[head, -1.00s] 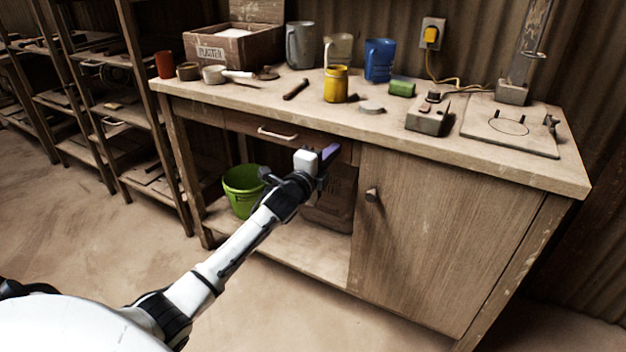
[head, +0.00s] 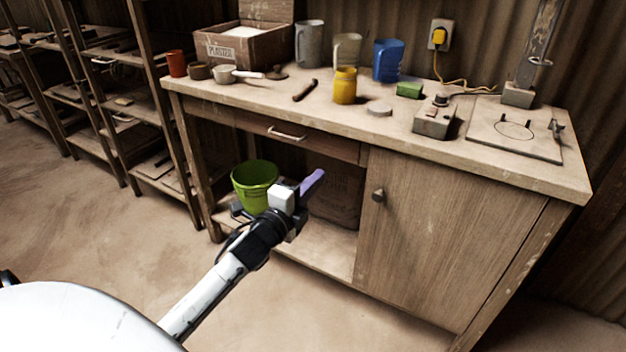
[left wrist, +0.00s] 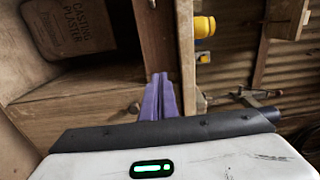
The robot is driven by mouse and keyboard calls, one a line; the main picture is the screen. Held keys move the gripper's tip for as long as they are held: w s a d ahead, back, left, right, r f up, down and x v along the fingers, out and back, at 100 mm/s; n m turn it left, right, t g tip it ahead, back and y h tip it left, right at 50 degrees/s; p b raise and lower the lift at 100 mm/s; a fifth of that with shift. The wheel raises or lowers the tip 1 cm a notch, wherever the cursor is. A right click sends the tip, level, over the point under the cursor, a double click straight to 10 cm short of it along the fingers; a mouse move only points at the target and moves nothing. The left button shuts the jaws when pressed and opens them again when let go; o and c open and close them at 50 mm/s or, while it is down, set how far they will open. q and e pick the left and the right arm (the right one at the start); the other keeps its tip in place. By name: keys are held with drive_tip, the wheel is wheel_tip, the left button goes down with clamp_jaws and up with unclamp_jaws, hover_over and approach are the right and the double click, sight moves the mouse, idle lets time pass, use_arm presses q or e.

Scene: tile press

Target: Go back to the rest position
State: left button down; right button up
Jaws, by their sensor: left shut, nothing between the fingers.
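My left gripper (head: 312,183) is in front of the bench's open lower bay in the head view, below the drawer. Its purple fingers are together and hold nothing. In the left wrist view the shut purple fingers (left wrist: 161,97) point at the bench front. My left arm comes in from the lower left. My right gripper is in neither view.
The wooden bench (head: 270,102) has a drawer (head: 285,132) and a cabinet door (head: 430,235), both shut. A green bucket (head: 252,180) and a plaster sack (left wrist: 70,25) stand in the lower bay. A blue jug (head: 387,60) and yellow mug (head: 345,88) stand on top. Open floor lies left.

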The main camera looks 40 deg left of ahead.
use_arm(q)
drive_tip(key=shift+s, duration=0.4)
drive_tip(key=s+d+f+n+g+h+p, duration=0.2)
drive_tip(key=s+d+f+n+g+p, duration=0.2)
drive_tip(key=s+d+f+n, duration=0.3)
drive_tip(key=s+d+f+n+g+h+p, duration=0.3)
drive_tip(key=s+d+f+n, duration=0.4)
drive_tip(key=s+d, duration=0.9)
drive_tip(key=s+f+g+p, duration=0.1)
drive_tip(key=s+f+g, duration=0.1)
drive_tip(key=s, duration=0.2)
drive_tip(key=shift+s+d, duration=0.2)
drive_tip(key=shift+d, duration=0.2)
